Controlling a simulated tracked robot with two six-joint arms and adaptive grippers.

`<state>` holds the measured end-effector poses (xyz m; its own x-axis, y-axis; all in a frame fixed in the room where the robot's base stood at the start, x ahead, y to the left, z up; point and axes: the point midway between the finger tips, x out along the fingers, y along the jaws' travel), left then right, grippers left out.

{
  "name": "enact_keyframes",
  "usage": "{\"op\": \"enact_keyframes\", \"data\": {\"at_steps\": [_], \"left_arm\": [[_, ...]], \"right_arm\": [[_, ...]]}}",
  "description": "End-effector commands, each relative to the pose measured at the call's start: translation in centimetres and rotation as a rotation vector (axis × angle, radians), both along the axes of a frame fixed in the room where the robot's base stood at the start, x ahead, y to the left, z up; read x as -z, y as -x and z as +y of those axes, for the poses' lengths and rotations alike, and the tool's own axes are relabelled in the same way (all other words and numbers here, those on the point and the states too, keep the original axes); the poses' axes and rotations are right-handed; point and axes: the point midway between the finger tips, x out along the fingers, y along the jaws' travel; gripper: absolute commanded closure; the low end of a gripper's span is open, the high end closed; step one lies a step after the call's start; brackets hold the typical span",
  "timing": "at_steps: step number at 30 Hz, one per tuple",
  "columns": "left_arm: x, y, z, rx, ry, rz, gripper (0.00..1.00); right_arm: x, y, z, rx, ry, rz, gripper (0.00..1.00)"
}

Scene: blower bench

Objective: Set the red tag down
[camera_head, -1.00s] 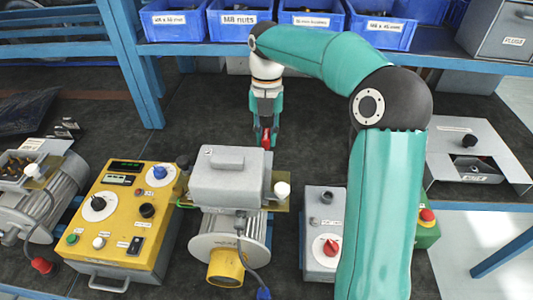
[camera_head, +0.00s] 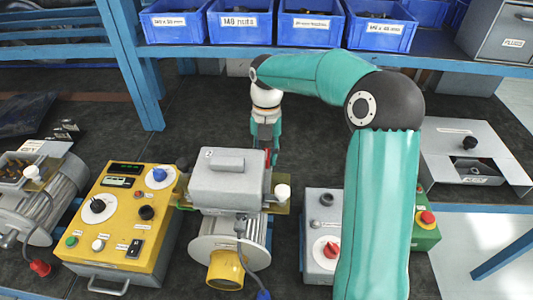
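The red tag (camera_head: 268,156) is a small, narrow red piece low between the fingers of my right gripper (camera_head: 267,155). The gripper points down just behind the right rear corner of the grey terminal box on the middle blower motor (camera_head: 228,180). It appears shut on the tag. The box hides the lower fingertips and part of the tag, so I cannot tell whether the tag touches anything beneath. My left gripper is out of view.
A yellow control box (camera_head: 122,225) stands left of the middle motor, and another motor (camera_head: 62,195) is at the far left. A grey switch box (camera_head: 322,200) is to the right. Blue bins (camera_head: 311,30) line the shelf behind. Dark bench (camera_head: 205,105) behind the motor is clear.

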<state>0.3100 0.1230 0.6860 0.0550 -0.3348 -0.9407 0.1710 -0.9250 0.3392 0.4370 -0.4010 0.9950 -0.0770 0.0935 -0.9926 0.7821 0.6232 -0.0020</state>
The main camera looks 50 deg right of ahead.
Motion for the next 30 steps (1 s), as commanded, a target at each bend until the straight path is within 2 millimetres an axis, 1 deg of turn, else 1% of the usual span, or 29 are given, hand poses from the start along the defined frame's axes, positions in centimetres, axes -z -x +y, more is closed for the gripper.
{"op": "enact_keyframes", "data": {"at_steps": [1, 2, 11, 14, 16, 20, 27, 30], "left_arm": [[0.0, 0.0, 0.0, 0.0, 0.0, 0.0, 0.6], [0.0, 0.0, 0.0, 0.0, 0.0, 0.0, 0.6], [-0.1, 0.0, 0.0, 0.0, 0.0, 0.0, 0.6], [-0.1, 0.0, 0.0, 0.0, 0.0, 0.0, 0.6], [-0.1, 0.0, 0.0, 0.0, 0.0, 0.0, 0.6], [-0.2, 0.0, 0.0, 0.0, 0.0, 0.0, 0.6], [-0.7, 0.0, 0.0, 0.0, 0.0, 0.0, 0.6], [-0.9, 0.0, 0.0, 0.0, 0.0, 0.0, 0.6]], "right_arm": [[0.0, 0.0, 0.0, 0.0, 0.0, 0.0, 0.6], [0.0, 0.0, 0.0, 0.0, 0.0, 0.0, 0.55], [-0.1, 0.0, 0.0, -0.001, 0.0, 0.0, 0.55], [-0.5, -0.1, 0.0, -0.001, 0.0, -0.001, 0.55], [-1.1, -0.2, -0.1, -0.001, 0.0, -0.001, 0.55], [-3.1, -0.4, -0.2, -0.001, 0.001, -0.005, 0.55], [-8.1, -0.8, -0.7, -0.003, 0.001, -0.005, 0.55], [-9.8, -0.9, -0.8, -0.002, 0.001, -0.004, 0.55]]}}
